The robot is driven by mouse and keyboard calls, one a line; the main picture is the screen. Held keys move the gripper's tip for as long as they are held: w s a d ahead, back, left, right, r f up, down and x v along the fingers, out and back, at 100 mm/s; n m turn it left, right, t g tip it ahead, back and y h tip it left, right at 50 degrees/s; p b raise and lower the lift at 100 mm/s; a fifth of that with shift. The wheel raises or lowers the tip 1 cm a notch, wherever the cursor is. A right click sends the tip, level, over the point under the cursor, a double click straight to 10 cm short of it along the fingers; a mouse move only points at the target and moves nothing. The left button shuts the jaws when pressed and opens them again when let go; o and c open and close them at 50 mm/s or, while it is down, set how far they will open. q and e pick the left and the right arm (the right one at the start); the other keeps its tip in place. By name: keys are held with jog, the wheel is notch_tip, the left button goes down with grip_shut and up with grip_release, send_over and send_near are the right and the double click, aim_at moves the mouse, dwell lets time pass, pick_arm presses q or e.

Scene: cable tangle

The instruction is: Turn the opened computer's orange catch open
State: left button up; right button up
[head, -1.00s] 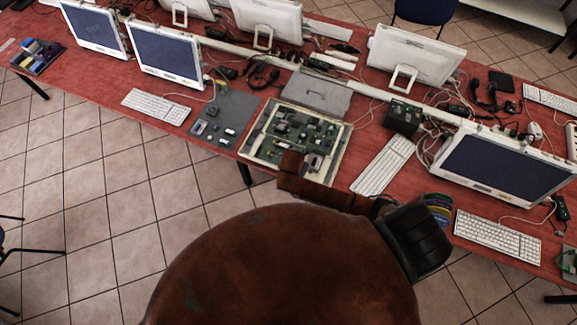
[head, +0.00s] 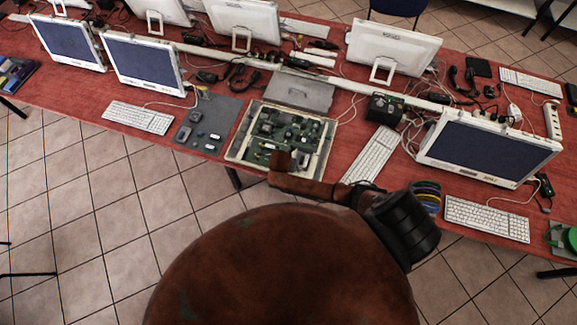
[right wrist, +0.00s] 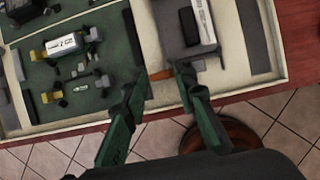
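The opened computer (head: 243,130) lies on the red table in the head view, a shallow pale case with green boards inside. In the right wrist view its pale front rim (right wrist: 258,87) crosses the picture. The orange catch (right wrist: 163,89) shows there as a small orange-brown strip near the front edge. My right gripper (right wrist: 162,80) is open, with its two dark green fingers on either side of the catch. I cannot tell whether either finger touches it. In the head view my right arm hides this spot. My left gripper is not in view.
A grey panel (head: 300,92) lies behind the computer. A grey mat (head: 208,125) with small parts lies to its left, and a white keyboard (head: 370,155) to its right. Monitors and cables stand along the table's middle. Tiled floor is open in front.

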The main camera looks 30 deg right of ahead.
jog(key=shift+c, duration=0.2)
grip_shut()
